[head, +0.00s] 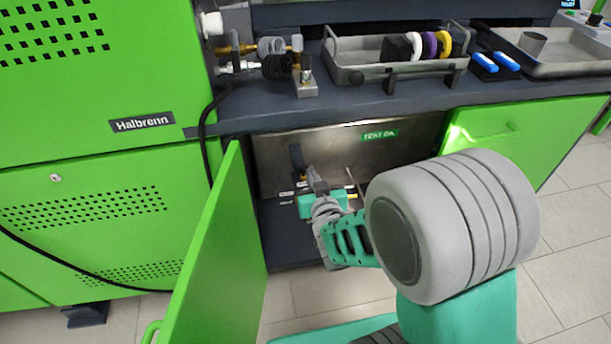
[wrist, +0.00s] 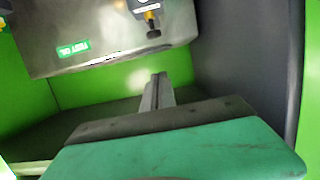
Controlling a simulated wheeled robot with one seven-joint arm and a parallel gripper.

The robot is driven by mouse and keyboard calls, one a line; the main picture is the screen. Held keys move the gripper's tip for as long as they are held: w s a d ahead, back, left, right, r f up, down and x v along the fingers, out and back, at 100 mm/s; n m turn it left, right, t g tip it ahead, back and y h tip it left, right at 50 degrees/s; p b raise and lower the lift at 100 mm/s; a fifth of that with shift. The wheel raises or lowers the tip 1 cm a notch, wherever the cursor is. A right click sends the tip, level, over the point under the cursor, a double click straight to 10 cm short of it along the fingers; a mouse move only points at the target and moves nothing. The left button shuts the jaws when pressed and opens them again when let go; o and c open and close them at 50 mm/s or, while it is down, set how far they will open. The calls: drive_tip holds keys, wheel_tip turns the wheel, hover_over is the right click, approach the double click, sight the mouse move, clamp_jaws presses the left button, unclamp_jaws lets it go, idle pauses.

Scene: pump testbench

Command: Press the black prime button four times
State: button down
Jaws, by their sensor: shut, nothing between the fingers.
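Inside the open cabinet, a black valve-like part with a yellow section (head: 298,158) is on the front of the steel oil tank. It also shows in the wrist view (wrist: 149,13), with a small black round end (wrist: 153,34) that looks like the black prime button. My gripper (head: 312,172) reaches into the cabinet close to this part. In the wrist view my gripper (wrist: 160,76) is shut and empty, its fingertips pointing toward the black end. A gap shows between them in the picture; contact is not seen. My arm covers part of the cabinet in the head view.
The steel tank (head: 410,160) bears a green TEST OIL label. Open green doors stand left (head: 222,265) and right (head: 520,135) of the cabinet. The dark worktop (head: 240,112) overhangs it, holding a tray (head: 375,77) of coloured rings and brass fittings (head: 302,75).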

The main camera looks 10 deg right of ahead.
drive_tip(key=shift+w, duration=0.1)
drive_tip(key=b, duration=0.3)
hover_over(304, 172)
drive_tip(key=s, duration=0.2)
wheel_tip(304, 172, down, 3)
drive_tip(key=f+b, duration=0.1)
drive_tip(key=w+f+b, duration=0.1)
drive_tip(key=f, duration=0.1)
drive_tip(key=shift+w, duration=0.1)
drive_tip(key=shift+f, duration=0.15)
wheel_tip(304, 172, down, 2)
drive_tip(key=shift+f+b, duration=0.15)
drive_tip(key=shift+b, duration=0.9)
